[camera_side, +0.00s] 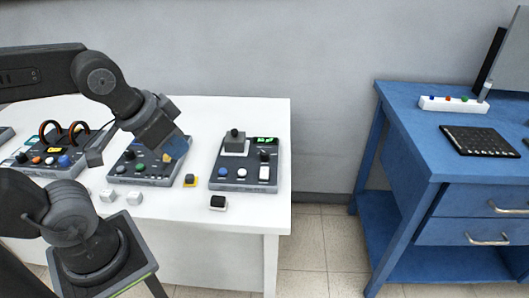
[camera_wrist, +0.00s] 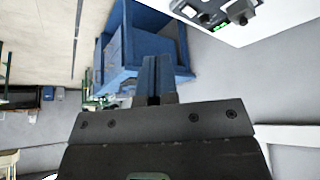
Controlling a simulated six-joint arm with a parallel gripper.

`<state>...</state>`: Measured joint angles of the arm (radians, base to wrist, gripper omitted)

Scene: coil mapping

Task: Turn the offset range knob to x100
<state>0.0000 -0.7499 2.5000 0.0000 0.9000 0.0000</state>
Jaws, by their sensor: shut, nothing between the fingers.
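The middle panel (camera_side: 148,181) is a dark sloped box with blue, green and white round controls (camera_side: 138,167) along its front. A right panel (camera_side: 246,184) has green displays, a black knob on a grey block (camera_side: 234,142) and more controls. A left panel (camera_side: 40,168) carries orange-black rings and coloured controls. Labels are too small to read, so I cannot tell which knob is offset range.
The panels stand on a white table (camera_side: 265,215). Small white blocks (camera_side: 134,198), a yellow-black piece (camera_side: 190,181) and a black-white piece (camera_side: 218,203) lie along its front. A blue bench (camera_side: 400,150) stands apart at right, with a black keypad (camera_side: 478,141) on it.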

